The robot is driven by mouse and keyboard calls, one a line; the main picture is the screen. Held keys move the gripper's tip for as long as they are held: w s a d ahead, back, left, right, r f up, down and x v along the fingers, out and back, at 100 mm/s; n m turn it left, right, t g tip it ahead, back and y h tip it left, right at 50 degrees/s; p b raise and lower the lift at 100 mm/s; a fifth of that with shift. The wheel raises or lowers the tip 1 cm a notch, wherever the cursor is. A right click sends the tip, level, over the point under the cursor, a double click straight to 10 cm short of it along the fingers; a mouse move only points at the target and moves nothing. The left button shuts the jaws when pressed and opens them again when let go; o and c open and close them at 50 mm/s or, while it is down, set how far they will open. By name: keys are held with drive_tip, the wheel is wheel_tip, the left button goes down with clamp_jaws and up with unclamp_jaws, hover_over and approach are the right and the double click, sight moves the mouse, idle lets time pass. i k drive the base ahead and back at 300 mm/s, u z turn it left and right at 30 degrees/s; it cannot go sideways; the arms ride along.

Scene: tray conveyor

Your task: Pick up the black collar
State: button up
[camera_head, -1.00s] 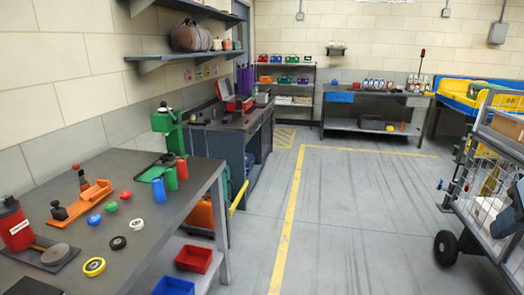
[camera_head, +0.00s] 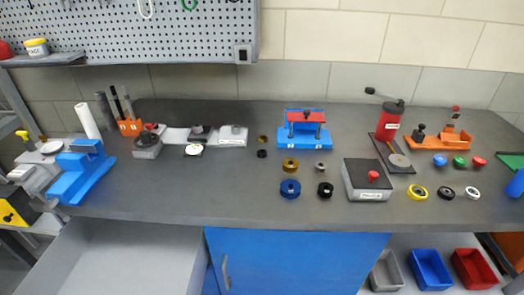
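Three small black round parts lie on the grey workbench (camera_head: 225,195), and I cannot tell for sure which is the black collar. One black ring-like part (camera_head: 325,189) lies front centre, right of a blue ring (camera_head: 290,189) and below a small grey-brown part (camera_head: 320,168). A smaller black part (camera_head: 262,154) lies further back, below a small brass part (camera_head: 262,139). A black ring with a pale centre (camera_head: 446,193) lies at the right, between a yellow ring (camera_head: 417,192) and a white ring (camera_head: 472,193). My gripper is not in view.
A grey box with a red knob (camera_head: 368,180) stands right of the centre black part. A brass ring (camera_head: 290,165) and a blue-red press fixture (camera_head: 304,130) are behind. A blue fixture (camera_head: 83,172) stands left. An open drawer (camera_head: 120,260) juts out below; the bench's front-left middle is clear.

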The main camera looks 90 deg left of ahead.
sight(261, 153)
drive_tip(key=u, duration=0.1)
drive_tip(key=i, duration=0.15)
drive_tip(key=u, duration=2.75)
drive_tip(key=i, duration=1)
drive_tip(key=z, duration=0.15)
drive_tip(key=k, duration=0.9)
drive_tip(key=u, duration=0.3)
drive_tip(key=i, duration=0.2)
drive_tip(key=z, duration=0.15)
